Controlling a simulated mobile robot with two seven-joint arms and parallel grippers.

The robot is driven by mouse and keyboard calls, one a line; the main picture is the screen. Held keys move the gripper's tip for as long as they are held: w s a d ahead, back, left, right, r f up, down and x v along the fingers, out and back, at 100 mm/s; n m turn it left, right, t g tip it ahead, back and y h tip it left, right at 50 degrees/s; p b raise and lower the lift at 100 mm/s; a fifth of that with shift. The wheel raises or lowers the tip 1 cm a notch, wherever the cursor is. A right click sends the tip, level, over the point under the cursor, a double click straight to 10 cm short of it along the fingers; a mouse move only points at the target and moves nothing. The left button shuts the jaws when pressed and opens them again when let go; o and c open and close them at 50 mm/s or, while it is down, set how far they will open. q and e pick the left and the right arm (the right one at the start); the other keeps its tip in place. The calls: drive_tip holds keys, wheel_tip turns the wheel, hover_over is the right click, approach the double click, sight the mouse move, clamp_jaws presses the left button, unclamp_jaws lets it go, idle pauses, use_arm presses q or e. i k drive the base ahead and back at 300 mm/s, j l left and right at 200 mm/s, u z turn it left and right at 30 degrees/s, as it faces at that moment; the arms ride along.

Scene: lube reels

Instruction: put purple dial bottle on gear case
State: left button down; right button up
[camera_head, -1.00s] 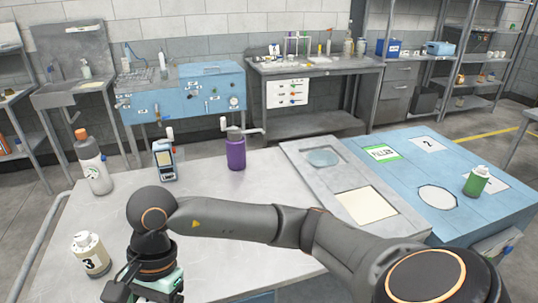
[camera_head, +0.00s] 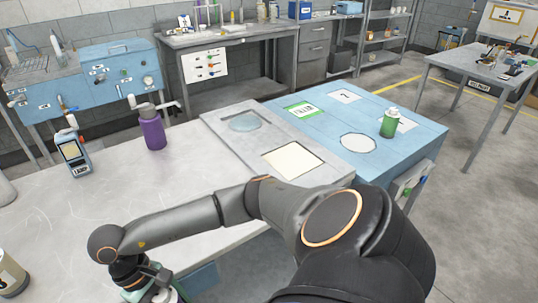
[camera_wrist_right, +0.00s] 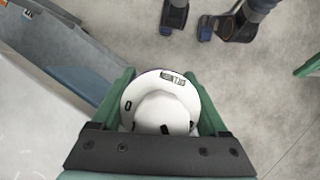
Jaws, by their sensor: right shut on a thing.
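A purple bottle (camera_head: 152,133) with a grey top and side lever stands upright at the far edge of the pale table. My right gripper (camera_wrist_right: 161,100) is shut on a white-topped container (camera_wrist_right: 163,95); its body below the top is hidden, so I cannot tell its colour. In the head view the gripper (camera_head: 152,287) is low near the table's front edge, well apart from the purple bottle. A blue case (camera_head: 340,110) with marked pads stands right of the table; I cannot tell if this is the gear case. My left gripper is out of view.
A grey tray board (camera_head: 225,130) lies between table and blue case. A green bottle (camera_head: 389,123) stands on the case. A handheld meter (camera_head: 72,152) is left of the purple bottle, and a cream bottle (camera_head: 10,278) is at lower left. The middle table is clear.

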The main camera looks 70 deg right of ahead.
sight(354, 117)
drive_tip(key=k+l, duration=0.3)
drive_tip(key=l, duration=0.3)
drive_tip(key=k+l, duration=0.3)
drive_tip(key=l, duration=0.25)
drive_tip(key=k+l+u, duration=0.1)
drive_tip(key=k+l, duration=0.15)
drive_tip(key=l, duration=0.35)
drive_tip(key=k+l, duration=0.35)
drive_tip(key=l, duration=0.2)
drive_tip(key=k+l+u, duration=0.1)
drive_tip(key=k+l, duration=0.2)
drive_tip(key=l, duration=0.25)
drive_tip(key=k+l, duration=0.3)
drive_tip(key=l, duration=0.25)
drive_tip(key=k+l, duration=0.35)
drive_tip(key=l, duration=0.2)
drive_tip(key=k+l+u, duration=0.1)
drive_tip(key=k+l, duration=0.2)
drive_tip(key=l, duration=0.2)
